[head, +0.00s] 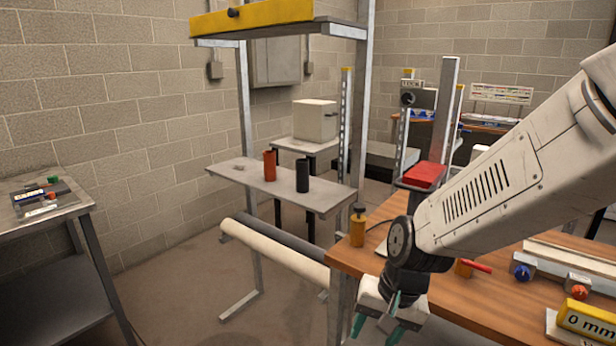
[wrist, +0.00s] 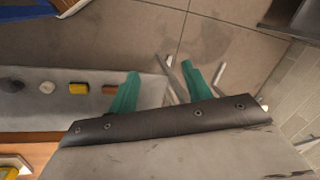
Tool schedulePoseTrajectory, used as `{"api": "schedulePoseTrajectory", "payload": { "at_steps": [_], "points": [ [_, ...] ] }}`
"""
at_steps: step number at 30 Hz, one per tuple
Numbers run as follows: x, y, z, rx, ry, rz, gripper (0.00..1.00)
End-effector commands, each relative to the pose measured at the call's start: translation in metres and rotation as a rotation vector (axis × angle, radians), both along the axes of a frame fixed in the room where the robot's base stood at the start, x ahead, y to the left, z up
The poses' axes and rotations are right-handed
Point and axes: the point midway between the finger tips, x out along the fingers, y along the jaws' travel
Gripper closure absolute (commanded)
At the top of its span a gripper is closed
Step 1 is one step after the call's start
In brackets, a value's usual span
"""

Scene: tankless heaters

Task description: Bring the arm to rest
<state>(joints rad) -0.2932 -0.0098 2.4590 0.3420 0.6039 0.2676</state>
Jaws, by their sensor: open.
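My gripper (head: 376,318) hangs at the end of my white arm in the lower right of the head view, pointing down beside the wooden bench's front left corner. Its two teal fingers stand apart with nothing between them. In the wrist view my gripper (wrist: 160,72) also shows both fingers apart and empty, with the tiled floor and a grey shelf surface beyond them.
The wooden bench (head: 470,285) holds a yellow bottle (head: 357,228) and a yellow "0 mm" block (head: 585,320). A metal rack shelf (head: 235,172) carries a red can (head: 269,166) and a black can (head: 302,176). Floor (head: 190,280) is open between rack and left table (head: 40,215).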

Motion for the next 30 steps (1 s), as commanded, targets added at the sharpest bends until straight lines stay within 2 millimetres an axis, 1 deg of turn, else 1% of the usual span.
{"api": "schedulePoseTrajectory", "payload": {
  "at_steps": [1,6,9,12,13,16,21,24,30],
  "points": [
    [-0.017,-0.015,0.02,-0.016,0.014,0.073,0.51],
    [-0.077,-0.064,0.07,-0.094,0.083,0.281,0.51],
    [-0.108,-0.092,0.095,-0.144,0.098,0.342,0.51],
    [-0.133,-0.116,0.116,-0.19,0.087,0.351,0.51],
    [-0.139,-0.121,0.121,-0.202,0.075,0.344,0.51],
    [-0.148,-0.134,0.135,-0.23,0.01,0.305,0.51],
    [-0.155,-0.142,0.151,-0.239,-0.074,0.252,0.51],
    [-0.156,-0.144,0.154,-0.241,-0.089,0.235,0.51],
    [-0.155,-0.145,0.153,-0.24,-0.087,0.232,0.51]
  ]
}}
